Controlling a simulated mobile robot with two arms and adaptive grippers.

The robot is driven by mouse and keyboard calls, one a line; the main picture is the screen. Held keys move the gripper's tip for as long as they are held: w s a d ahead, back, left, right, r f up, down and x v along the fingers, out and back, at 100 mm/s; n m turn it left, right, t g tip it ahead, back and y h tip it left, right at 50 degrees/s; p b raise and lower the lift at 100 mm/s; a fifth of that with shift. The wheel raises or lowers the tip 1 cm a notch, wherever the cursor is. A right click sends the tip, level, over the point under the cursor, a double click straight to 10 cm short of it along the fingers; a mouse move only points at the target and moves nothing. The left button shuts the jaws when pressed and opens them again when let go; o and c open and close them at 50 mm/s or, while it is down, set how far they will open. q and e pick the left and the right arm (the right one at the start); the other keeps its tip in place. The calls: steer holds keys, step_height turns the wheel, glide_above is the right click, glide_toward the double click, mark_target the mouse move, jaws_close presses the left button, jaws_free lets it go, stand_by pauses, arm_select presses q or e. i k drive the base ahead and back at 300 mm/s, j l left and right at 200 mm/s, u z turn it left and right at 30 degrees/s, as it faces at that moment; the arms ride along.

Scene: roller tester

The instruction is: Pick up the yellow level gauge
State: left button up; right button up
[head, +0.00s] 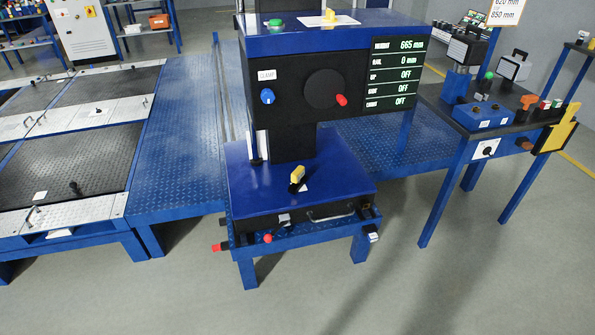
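No part labelled as a level gauge is readable. A yellow, upright flat piece (562,130) stands in a black holder at the right end of the side table, and it may be the gauge. A small yellow handle (298,174) sits on the blue lower deck of the tester in the middle. Another small yellow piece (329,16) is on a white plate on top of the tester. Neither my left nor my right gripper shows in the head view.
The blue tester (339,45) has a display reading 665 mm, a blue knob (267,96) and a red-tipped dial. The side table (458,120) on the right carries a blue box (482,118) and several small items. Blue ramps lie behind. The grey floor in front is clear.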

mark_target(299, 177)
steer(key=i+j, duration=0.25)
steer(key=i+j+z, duration=0.1)
steer(key=i+j, duration=0.15)
steer(key=j, duration=0.2)
steer(key=i+j, duration=0.2)
steer(key=j, duration=0.2)
steer(key=i+j, duration=0.25)
steer(key=i+j+z, duration=0.1)
steer(key=i+j, duration=0.15)
steer(key=j, duration=0.2)
